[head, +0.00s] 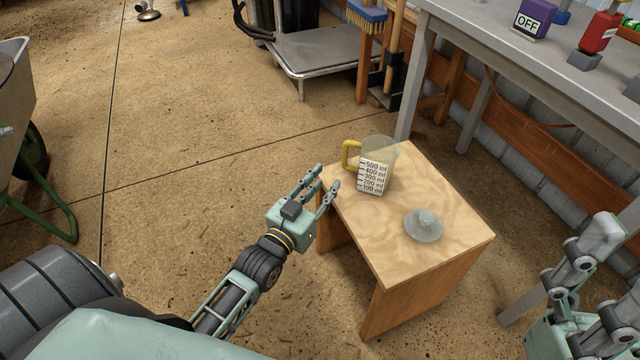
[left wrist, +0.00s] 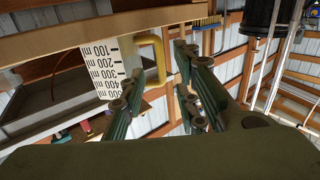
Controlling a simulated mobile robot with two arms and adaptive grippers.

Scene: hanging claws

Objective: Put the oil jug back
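The oil jug (head: 378,163) is a clear measuring jug with a white ml scale and a yellow handle (head: 347,152). It stands upright at the far left edge of a small wooden table (head: 455,235). My left gripper (head: 327,183) is open and empty, just left of the table's edge and nearer than the jug, apart from the handle. The left wrist view shows the jug (left wrist: 107,72) upside down, with its handle (left wrist: 158,50) beyond the spread fingers. Part of my right gripper (head: 590,250) shows at the right edge; its fingertips are unclear.
A clear round lid-like disc (head: 424,226) lies on the table. A grey workbench (head: 500,55) stands at the right, with a purple OFF block (head: 532,18) and a red object (head: 599,33) on it. A flat cart (head: 325,50) and brush (head: 367,15) stand behind.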

